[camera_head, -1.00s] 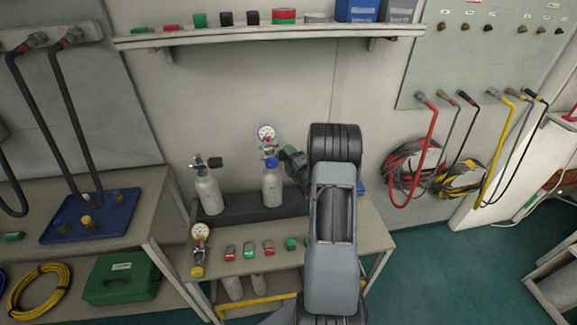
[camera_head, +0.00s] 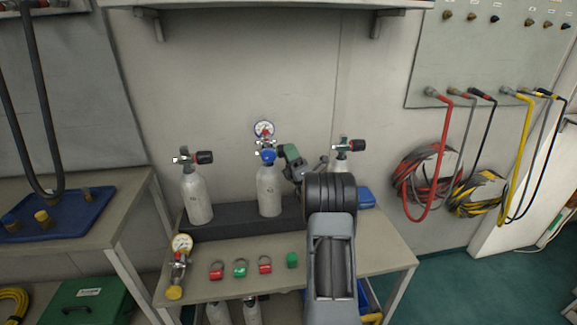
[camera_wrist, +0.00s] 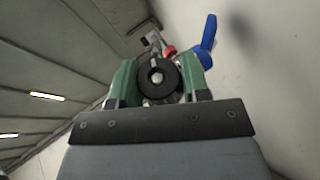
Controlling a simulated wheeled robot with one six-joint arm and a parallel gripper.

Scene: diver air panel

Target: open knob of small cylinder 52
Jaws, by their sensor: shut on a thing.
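Three small grey cylinders stand at the back of the bench; their numbers are too small to read, so I cannot tell which is 52. The middle cylinder (camera_head: 269,192) carries a pressure gauge (camera_head: 264,129) and a blue part (camera_head: 268,157) at its valve. My gripper (camera_head: 281,154) is at the right side of this valve. In the wrist view its green jaws are shut on a round black knob (camera_wrist: 158,79), with a blue lever (camera_wrist: 205,42) beyond. The left cylinder (camera_head: 197,198) has a black knob. The right cylinder (camera_head: 340,168) is partly hidden behind my arm.
Coiled hoses (camera_head: 425,180) hang at right. A shelf (camera_head: 260,4) runs above.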

